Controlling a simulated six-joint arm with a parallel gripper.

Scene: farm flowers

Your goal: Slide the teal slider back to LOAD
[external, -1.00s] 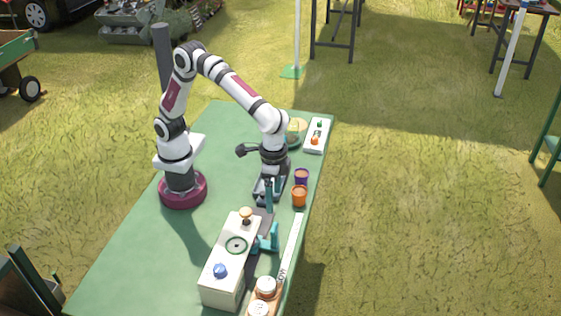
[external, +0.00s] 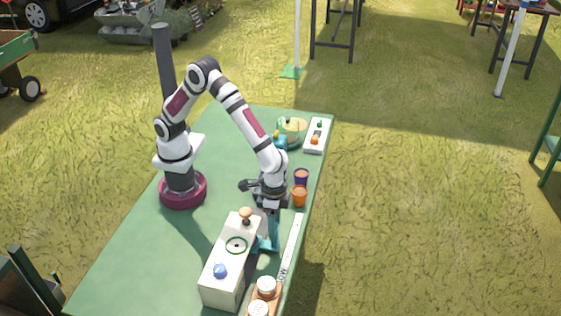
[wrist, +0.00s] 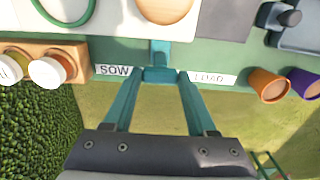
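The teal slider (wrist: 160,57) stands out from the front of the cream box (external: 224,282), between the SOW label (wrist: 115,70) and the LOAD label (wrist: 212,78) in the wrist view. My gripper (wrist: 161,80) reaches it from the front, with one teal finger on each side of the slider's handle. I see no clear gap between the fingertips and the handle, but I cannot tell whether they grip it. In the external view my gripper (external: 268,240) points down at the slider, which it partly hides.
Orange (wrist: 268,85) and purple (wrist: 305,83) cups stand to the right of the LOAD label in the wrist view. A wooden holder with white-lidded jars (wrist: 47,70) is on the left. The box carries a wooden knob (external: 245,213) and a blue knob (external: 220,270).

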